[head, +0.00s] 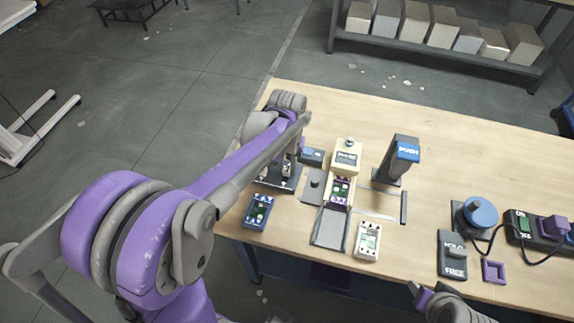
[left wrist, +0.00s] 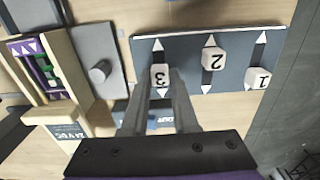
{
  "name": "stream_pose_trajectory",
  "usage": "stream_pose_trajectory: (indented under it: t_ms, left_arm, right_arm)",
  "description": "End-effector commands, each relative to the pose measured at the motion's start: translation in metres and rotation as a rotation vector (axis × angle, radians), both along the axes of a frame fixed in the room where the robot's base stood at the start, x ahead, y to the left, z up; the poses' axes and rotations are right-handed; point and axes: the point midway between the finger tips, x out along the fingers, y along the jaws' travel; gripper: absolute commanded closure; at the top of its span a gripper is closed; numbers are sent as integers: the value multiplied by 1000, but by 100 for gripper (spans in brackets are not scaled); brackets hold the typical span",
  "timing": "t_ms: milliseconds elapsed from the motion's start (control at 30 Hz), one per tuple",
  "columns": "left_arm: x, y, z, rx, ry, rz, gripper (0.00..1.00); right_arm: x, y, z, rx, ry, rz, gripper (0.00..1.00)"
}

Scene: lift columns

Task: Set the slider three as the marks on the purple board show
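The slider board (left wrist: 226,90) is a dark plate with white knobs marked 1, 2 and 3 in slots with white arrows. Knob 2 (left wrist: 214,60) is near mid-slot; knob 1 (left wrist: 258,79) is near the lower end in this view. My left gripper (left wrist: 162,82) has a finger at each side of knob 3; whether it grips is unclear. The purple board (head: 340,191) with green marks stands in a beige holder, also in the left wrist view (left wrist: 36,66).
Blue (head: 258,212) and white (head: 368,241) marked cards lie on the wooden table (head: 485,160). A PUSH post (head: 393,160), a blue knob (head: 480,212), a grey switch block (head: 452,256) and a purple square frame (head: 493,271) stand to the right.

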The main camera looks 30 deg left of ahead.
Motion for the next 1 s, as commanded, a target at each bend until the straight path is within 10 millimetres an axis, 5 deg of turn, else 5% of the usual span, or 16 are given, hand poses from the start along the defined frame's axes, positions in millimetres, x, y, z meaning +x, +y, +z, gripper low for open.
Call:
stream_pose_trajectory:
  t_ms: [1000]
  left_arm:
    - [0, 0, 0, 0, 0, 0, 100]
  right_arm:
    - [0, 0, 0, 0, 0, 0, 50]
